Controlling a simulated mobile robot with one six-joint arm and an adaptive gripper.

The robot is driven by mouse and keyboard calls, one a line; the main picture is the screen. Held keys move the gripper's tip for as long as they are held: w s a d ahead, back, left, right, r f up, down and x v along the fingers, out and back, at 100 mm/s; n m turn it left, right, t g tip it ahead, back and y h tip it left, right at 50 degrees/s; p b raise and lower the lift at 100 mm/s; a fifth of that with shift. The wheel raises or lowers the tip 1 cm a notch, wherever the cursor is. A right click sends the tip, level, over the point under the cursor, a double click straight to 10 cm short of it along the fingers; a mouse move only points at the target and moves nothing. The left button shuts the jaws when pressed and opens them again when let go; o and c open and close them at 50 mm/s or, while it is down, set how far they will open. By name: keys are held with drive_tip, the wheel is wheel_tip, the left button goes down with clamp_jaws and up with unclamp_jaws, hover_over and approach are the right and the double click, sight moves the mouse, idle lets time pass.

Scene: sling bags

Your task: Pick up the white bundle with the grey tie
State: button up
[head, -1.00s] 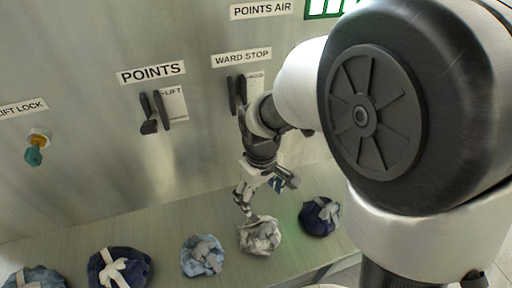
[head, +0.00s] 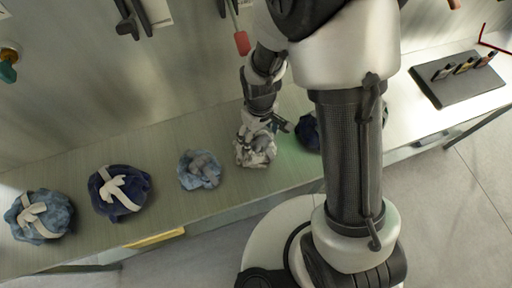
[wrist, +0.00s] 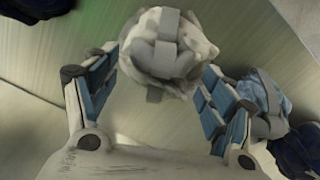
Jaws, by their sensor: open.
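The white bundle (head: 256,153) with a grey tie sits on the pale bench below my gripper in the head view. In the wrist view the white bundle (wrist: 143,62) lies at top centre, with the grey tie (wrist: 166,55) crossing its top. My gripper (wrist: 158,66) is open, one blue-padded finger to each side of the bundle's near edge. The gap between the fingers holds no clear grip on it. In the head view my gripper (head: 257,130) is just over the bundle and hides part of it; contact cannot be told.
A light blue bundle (head: 200,170) lies close left, then a dark blue bundle (head: 119,191) and a blue bundle (head: 40,215). Another dark blue bundle (head: 307,132) is close right, partly behind my arm. A dark tray (head: 458,82) is far right. The wall stands behind.

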drive_tip(key=shift+a+f, duration=0.1)
drive_tip(key=shift+f, duration=0.45)
drive_tip(key=shift+c, duration=0.6)
clamp_jaws()
